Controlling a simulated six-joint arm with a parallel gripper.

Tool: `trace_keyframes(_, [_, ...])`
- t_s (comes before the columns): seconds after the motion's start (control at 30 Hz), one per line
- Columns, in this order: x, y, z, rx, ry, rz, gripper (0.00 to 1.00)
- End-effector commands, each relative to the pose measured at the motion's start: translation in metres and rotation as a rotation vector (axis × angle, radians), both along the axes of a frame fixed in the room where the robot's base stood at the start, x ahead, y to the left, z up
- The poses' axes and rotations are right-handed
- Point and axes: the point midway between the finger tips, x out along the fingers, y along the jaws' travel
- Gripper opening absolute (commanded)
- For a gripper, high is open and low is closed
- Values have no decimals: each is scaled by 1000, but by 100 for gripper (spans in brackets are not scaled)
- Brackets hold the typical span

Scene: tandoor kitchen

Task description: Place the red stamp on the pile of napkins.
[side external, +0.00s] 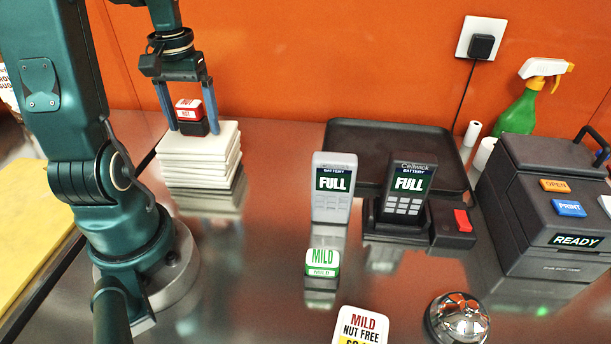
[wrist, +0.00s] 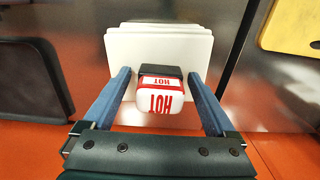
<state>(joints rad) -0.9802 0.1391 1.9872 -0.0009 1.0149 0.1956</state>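The red stamp (side external: 188,110), with a white "HOT" label and a dark base, appears to rest upright on the pile of napkins (side external: 201,161). In the wrist view the stamp (wrist: 161,97) shows in front of the white napkins (wrist: 160,46), near the pile's closer edge. My gripper (side external: 195,131) is lowered over the stamp, one blue finger on each side. In the wrist view my gripper (wrist: 161,74) is open, with a visible gap between each finger and the stamp. The contact under the stamp's base is partly hidden.
A yellow board (side external: 28,225) lies at left. The orange wall is close behind the napkins.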

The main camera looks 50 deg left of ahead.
Motion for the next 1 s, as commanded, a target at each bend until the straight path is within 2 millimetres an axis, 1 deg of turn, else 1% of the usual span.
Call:
trace_keyframes(0.13, [0, 0, 3, 1, -1, 0, 91])
trace_keyframes(0.23, [1, 1, 12, 4, -3, 0, 91])
trace_keyframes(0.37, [1, 1, 33, 8, -5, 0, 91])
trace_keyframes(0.6, [0, 1, 80, 5, -4, 0, 91])
trace_keyframes(0.7, [1, 1, 95, 5, -4, 0, 91])
trace_keyframes(0.8, [0, 1, 106, 4, -2, 0, 91])
trace_keyframes(1.0, [0, 0, 120, 1, -1, 0, 91])
